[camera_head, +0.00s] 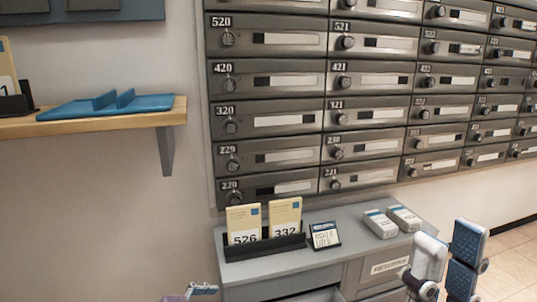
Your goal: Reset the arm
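My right gripper (449,244) is at the lower right, in front of the grey cabinet's right end. A pale finger part and a blue-padded part stand apart with a gap, and nothing shows between them. Only a small part of my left gripper (202,290) shows at the bottom edge, left of the cabinet. Its fingers are mostly cut off, so its opening cannot be seen.
A grey cabinet (352,222) carries a black holder with cards 526 (243,224) and 332 (285,217), a small sign (324,236) and two pale boxes (380,224) (404,218). Mailboxes (370,100) fill the wall behind. A wooden shelf (90,123) with a blue tray (75,109) is left.

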